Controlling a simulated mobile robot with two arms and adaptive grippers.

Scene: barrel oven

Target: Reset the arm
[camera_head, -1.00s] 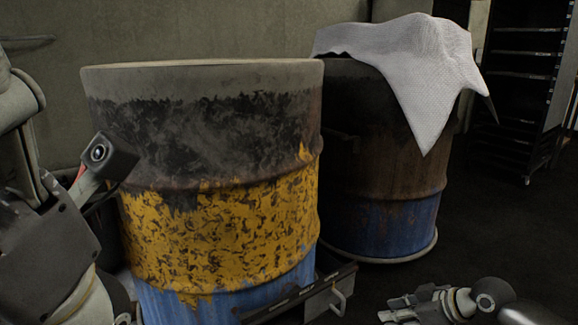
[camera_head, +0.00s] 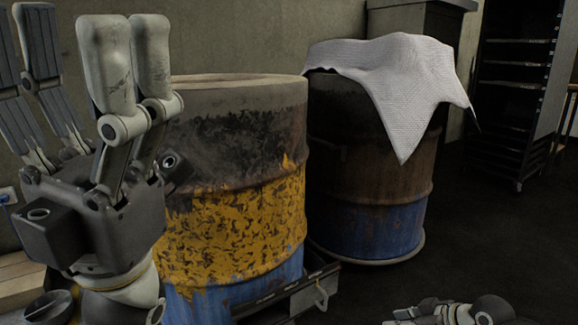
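My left gripper (camera_head: 74,52) stands upright at the left in the head view. Its fingers point up, spread apart, with nothing between them. It is in front of the left edge of the yellow, black and blue barrel (camera_head: 240,215) and hides part of it. My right gripper (camera_head: 400,314) lies low at the bottom right, partly cut off by the picture's edge. Its fingers point left; I cannot tell whether they are open.
A rusty brown and blue barrel (camera_head: 368,185) stands behind, right of the yellow one, with a white cloth (camera_head: 405,80) draped over its top. A metal drawer (camera_head: 305,296) sticks out below the yellow barrel. A dark rack (camera_head: 510,95) stands at the back right. Floor at right is clear.

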